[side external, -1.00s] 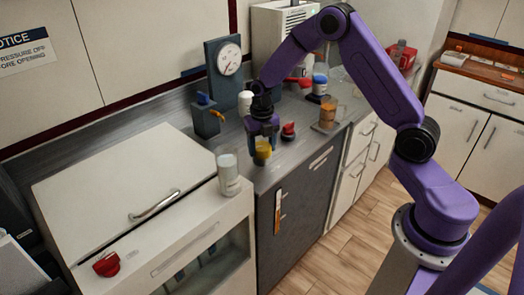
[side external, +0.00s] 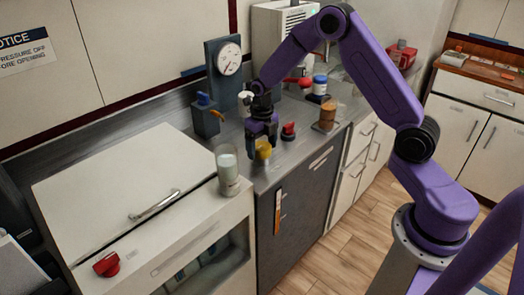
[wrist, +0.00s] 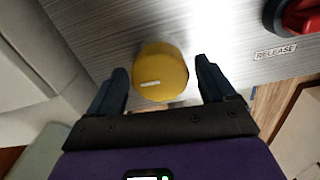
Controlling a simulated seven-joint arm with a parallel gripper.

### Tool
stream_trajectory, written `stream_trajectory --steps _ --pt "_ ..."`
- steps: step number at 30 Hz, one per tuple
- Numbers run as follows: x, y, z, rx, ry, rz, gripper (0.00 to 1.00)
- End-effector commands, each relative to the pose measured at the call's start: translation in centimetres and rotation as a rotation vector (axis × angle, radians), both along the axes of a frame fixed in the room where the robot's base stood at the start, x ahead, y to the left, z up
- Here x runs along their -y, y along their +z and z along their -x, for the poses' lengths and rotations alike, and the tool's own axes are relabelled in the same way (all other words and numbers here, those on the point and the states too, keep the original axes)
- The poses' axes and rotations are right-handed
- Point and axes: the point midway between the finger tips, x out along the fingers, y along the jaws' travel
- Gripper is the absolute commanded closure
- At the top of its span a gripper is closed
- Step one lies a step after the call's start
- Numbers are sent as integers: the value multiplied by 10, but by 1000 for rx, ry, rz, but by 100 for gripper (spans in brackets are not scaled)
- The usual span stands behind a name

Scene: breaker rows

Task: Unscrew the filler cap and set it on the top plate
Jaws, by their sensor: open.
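The yellow filler cap (side external: 263,149) is near the front edge of the brushed-metal top plate (side external: 290,162). In the wrist view the cap (wrist: 160,72) is seen from above, round, with a white mark on its top. How far it is threaded on cannot be told. My gripper (side external: 262,134) is just above and behind the cap in the side view. In the wrist view my gripper (wrist: 160,70) is open, with one dark finger on each side of the cap and a gap at both sides.
A red knob (side external: 288,130) stands right of the cap; a RELEASE label (wrist: 275,51) lies beside it. A clear jar (side external: 228,170) stands left. A gauge (side external: 229,60) and a blue-topped block (side external: 205,117) are behind. Bare plate lies between the cap and front edge.

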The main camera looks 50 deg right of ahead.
Motion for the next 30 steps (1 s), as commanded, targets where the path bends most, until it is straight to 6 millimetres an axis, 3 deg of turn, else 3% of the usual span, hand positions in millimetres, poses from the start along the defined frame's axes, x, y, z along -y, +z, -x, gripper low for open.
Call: stream_trajectory --steps 30 --pt "0 0 0 0 -1189 0 17"
